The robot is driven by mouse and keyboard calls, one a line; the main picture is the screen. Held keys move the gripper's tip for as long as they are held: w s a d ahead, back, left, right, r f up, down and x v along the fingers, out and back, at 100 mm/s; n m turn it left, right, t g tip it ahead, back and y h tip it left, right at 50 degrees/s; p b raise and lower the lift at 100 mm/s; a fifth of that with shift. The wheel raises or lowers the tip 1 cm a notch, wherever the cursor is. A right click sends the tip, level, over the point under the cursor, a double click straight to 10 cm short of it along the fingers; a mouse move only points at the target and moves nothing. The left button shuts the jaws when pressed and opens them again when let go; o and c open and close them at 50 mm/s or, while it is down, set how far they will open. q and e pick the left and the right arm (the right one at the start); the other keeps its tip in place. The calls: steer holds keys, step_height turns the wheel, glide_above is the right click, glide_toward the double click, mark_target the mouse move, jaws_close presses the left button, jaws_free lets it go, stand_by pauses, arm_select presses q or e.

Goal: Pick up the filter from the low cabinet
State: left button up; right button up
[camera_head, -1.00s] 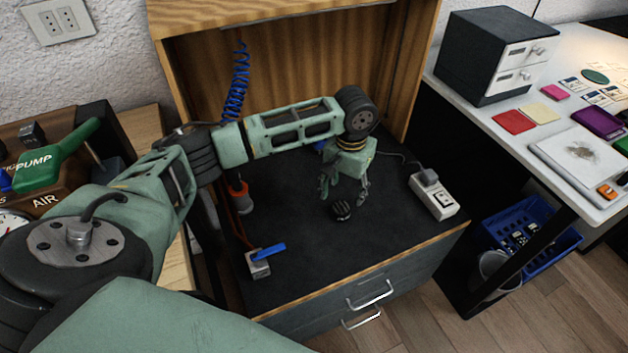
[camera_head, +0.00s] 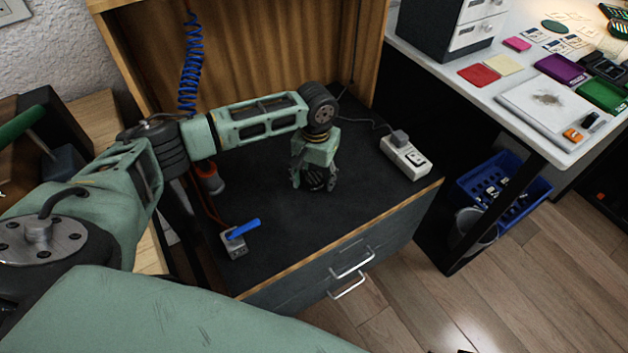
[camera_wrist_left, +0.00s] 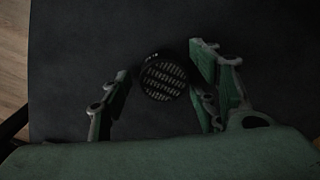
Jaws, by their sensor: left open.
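The filter (camera_head: 317,181) is a small dark round piece with a ribbed face, on the black top of the low cabinet (camera_head: 290,235). In the left wrist view the filter (camera_wrist_left: 164,76) lies between the spread fingers, nearer the right ones, with its grille facing the camera. My left gripper (camera_head: 315,186) points down over the filter, its open fingers on either side of it. The left wrist view also shows the open gripper (camera_wrist_left: 160,88). Whether a finger touches the filter, I cannot tell. My right gripper is not in view.
A white power strip (camera_head: 406,157) lies right of the gripper. A blue-handled valve (camera_head: 238,238) stands at the front left, and an orange-based item (camera_head: 209,178) behind it. A blue coiled hose (camera_head: 190,65) hangs at the back. The cabinet top's front middle is clear.

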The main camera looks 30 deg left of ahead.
arm_select(q)
steer(key=shift+c, duration=0.5)
steer(key=c, duration=1.1)
steer(key=shift+c, duration=0.2)
